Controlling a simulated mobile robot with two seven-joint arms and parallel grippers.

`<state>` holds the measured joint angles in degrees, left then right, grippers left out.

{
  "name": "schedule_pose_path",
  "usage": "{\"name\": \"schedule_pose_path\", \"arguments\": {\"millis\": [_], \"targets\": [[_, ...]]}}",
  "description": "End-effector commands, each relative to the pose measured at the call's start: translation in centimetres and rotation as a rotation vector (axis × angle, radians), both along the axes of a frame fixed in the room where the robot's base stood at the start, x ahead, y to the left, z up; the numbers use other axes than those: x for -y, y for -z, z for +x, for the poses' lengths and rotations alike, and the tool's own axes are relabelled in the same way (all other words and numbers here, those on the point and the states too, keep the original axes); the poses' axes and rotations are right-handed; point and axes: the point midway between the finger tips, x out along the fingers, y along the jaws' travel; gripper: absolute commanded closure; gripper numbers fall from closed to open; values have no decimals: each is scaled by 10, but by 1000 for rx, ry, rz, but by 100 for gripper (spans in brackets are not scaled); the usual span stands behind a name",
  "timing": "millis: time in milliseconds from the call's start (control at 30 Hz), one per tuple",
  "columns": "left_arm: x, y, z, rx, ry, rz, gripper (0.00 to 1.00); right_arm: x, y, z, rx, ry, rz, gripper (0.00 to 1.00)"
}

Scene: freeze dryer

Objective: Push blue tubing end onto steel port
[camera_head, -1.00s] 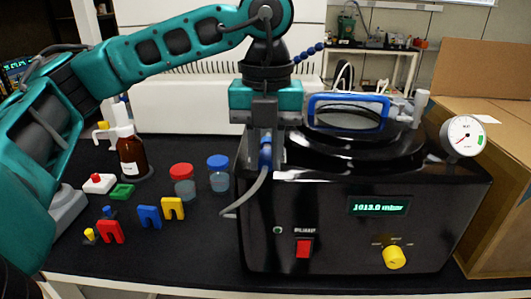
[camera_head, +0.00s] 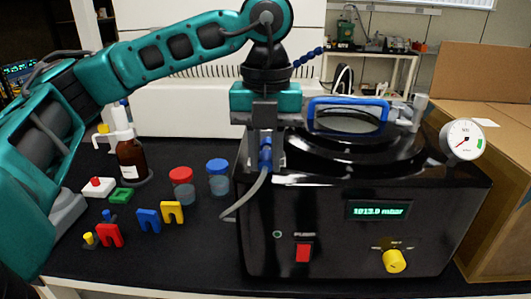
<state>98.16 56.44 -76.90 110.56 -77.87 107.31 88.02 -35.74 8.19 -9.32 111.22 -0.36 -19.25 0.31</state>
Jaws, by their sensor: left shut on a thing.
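My left gripper (camera_head: 266,158) points down at the left front of the black freeze dryer (camera_head: 330,215). It is shut on the blue tubing end (camera_head: 265,154), which stands upright between its fingers. Grey tubing (camera_head: 247,195) hangs from the blue end and curves down to the left, in front of the dryer's left edge. The steel port cannot be made out; the gripper and the blue end may hide it. I cannot tell whether the blue end touches a port. My right gripper is not in view.
A blue-framed lid (camera_head: 347,116) tops the dryer, with a pressure gauge (camera_head: 462,140) at its right. A brown bottle (camera_head: 131,160), jars with red (camera_head: 181,174) and blue (camera_head: 218,165) caps and coloured clips (camera_head: 149,220) stand to the left. A cardboard box (camera_head: 490,190) is at right.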

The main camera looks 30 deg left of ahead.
Motion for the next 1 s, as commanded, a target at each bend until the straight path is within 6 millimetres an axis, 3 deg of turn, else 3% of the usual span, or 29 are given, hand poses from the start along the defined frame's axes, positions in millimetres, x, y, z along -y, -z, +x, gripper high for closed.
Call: {"name": "schedule_pose_path", "arguments": {"millis": [1000], "targets": [[-5,0,8,1,-1,0,100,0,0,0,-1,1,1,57]]}}
